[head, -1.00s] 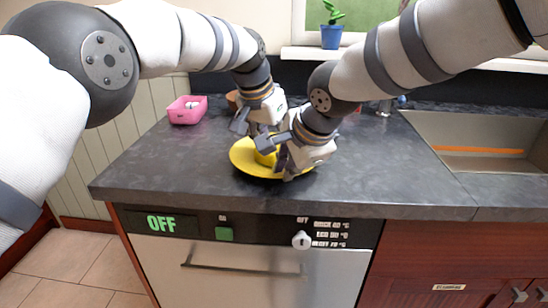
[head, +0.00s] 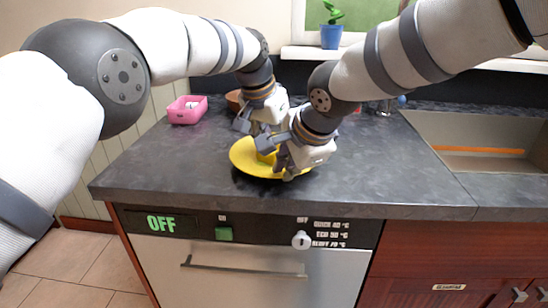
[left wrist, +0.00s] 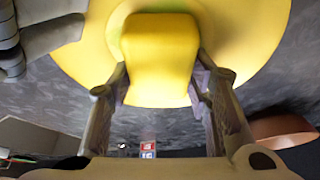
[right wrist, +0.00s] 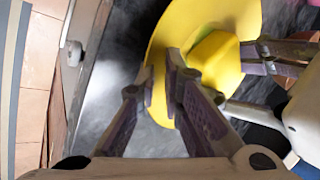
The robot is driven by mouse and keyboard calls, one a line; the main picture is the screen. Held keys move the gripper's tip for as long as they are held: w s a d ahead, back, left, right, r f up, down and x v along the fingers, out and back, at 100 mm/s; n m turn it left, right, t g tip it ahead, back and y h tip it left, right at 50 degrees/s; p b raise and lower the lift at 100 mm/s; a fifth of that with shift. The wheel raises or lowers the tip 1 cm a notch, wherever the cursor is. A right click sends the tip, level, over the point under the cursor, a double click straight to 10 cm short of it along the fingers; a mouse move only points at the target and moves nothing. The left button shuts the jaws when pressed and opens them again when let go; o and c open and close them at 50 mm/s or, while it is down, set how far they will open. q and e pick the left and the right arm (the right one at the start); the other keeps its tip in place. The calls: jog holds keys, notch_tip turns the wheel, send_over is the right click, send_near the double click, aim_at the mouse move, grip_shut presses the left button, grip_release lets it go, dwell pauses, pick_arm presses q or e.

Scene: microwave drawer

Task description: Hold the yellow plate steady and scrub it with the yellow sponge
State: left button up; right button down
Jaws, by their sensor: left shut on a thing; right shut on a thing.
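The yellow plate (head: 243,158) lies on the dark counter near its front edge. The yellow sponge (head: 268,157) is over the plate, partly hidden by my grippers in the head view. My left gripper (head: 258,143) is shut on the sponge, which sits between its fingers in the left wrist view (left wrist: 158,58). My right gripper (head: 277,160) is at the plate's right side. In the right wrist view its fingers (right wrist: 166,78) are closed on the rim of the plate (right wrist: 172,35), beside the sponge (right wrist: 214,60). Whether the sponge presses on the plate is hard to tell.
A pink container (head: 187,110) stands at the back left, and a brown bowl (head: 234,100) is behind my left gripper. The sink (head: 490,140) is at the right. A dishwasher (head: 245,260) is below the counter. The counter right of the plate is clear.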

pick_arm(q)
jog(key=shift+s+a, duration=0.35)
jog(key=shift+s, duration=0.25)
jog(key=shift+w+d+f, duration=0.15)
jog(key=shift+w+d, duration=0.25)
jog(key=shift+w, duration=0.35)
jog(key=shift+s+a, duration=0.45)
jog(key=shift+s, duration=0.35)
jog(key=shift+w+d, duration=0.5)
jog(key=shift+w, duration=0.25)
notch_tip(320, 180, up, 6)
jog(key=shift+a+r, duration=0.1)
jog(key=a, duration=0.9)
